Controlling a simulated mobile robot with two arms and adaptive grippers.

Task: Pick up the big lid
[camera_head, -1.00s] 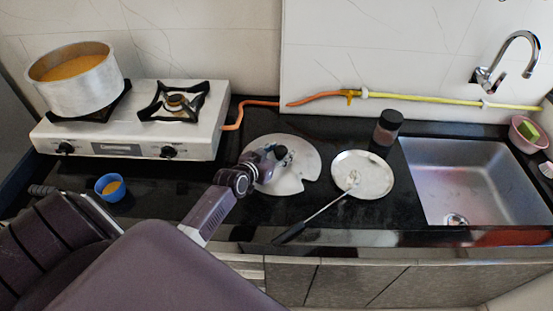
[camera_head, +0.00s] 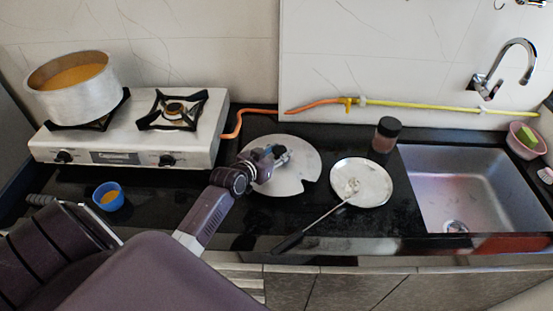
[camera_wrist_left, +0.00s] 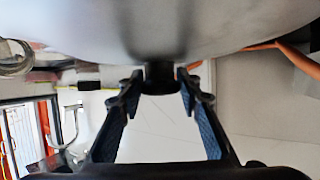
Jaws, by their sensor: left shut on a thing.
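The big lid (camera_head: 302,172) is a pale round metal disc with a small notch at its lower right edge, over the black counter in the head view. My left gripper (camera_head: 280,155) is at its middle, shut on its dark knob. In the left wrist view the lid's underlit grey face (camera_wrist_left: 220,25) fills the top, and the black knob (camera_wrist_left: 159,72) sits between the fingertips (camera_wrist_left: 160,88). The fingers and arm hide part of the lid. Whether the lid touches the counter I cannot tell. My right gripper is not in view.
The pot (camera_head: 75,95) stands on the stove (camera_head: 128,140) at left. A blue bowl (camera_head: 108,197) is on the counter. A steel plate (camera_head: 375,187) with a long-handled ladle (camera_head: 322,220) lies right of the lid. A jar (camera_head: 386,138) and the sink (camera_head: 470,180) are further right.

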